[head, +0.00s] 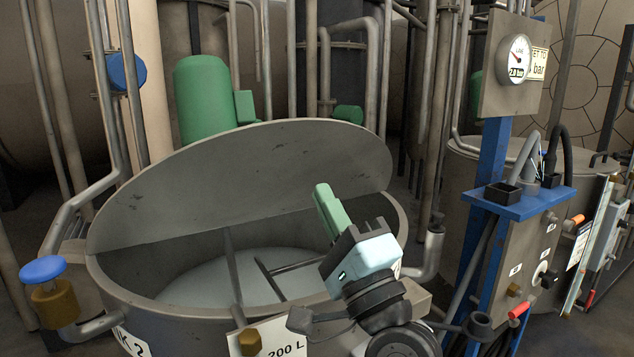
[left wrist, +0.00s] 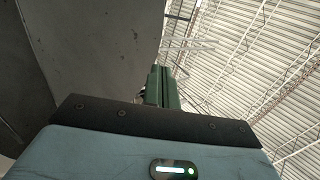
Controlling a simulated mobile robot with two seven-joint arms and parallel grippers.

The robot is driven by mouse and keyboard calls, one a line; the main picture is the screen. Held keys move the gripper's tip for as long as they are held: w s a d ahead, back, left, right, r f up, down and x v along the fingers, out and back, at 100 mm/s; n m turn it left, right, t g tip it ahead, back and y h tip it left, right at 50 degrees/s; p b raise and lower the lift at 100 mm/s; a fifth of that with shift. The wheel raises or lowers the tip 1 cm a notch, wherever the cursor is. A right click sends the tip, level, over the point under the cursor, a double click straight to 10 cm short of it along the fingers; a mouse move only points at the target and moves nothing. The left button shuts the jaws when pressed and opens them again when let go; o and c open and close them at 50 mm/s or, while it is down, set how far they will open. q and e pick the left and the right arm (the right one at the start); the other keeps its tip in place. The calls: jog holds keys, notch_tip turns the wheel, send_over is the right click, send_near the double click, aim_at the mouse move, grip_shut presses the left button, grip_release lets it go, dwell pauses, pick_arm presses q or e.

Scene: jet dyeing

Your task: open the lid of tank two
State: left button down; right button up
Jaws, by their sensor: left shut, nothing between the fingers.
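Tank two (head: 110,285) is the round grey vessel at lower left in the head view, with a partly hidden label ending in 2. Its grey lid (head: 230,180) stands raised and tilted, with its straight lower edge across the mouth. The front of the mouth is open, showing pale liquid (head: 215,278) and inner bars. My left gripper (head: 322,190) is shut and empty, its green fingers pointing up in front of the lid. In the left wrist view its fingers (left wrist: 160,85) are together beside a grey plate that looks like the lid (left wrist: 105,45); contact is unclear. My right gripper is not in view.
A blue-capped valve (head: 43,270) sits left of the tank. A green motor (head: 203,100) and several pipes stand behind it. On the right, a blue post (head: 490,150) carries a pressure gauge (head: 516,58) and a control box (head: 525,255).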

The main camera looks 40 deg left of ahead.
aim_at(285, 122)
pick_arm(q)
jog(key=shift+p+x, duration=1.95)
jog(key=shift+x, duration=4.3)
jog(key=shift+w, duration=0.1)
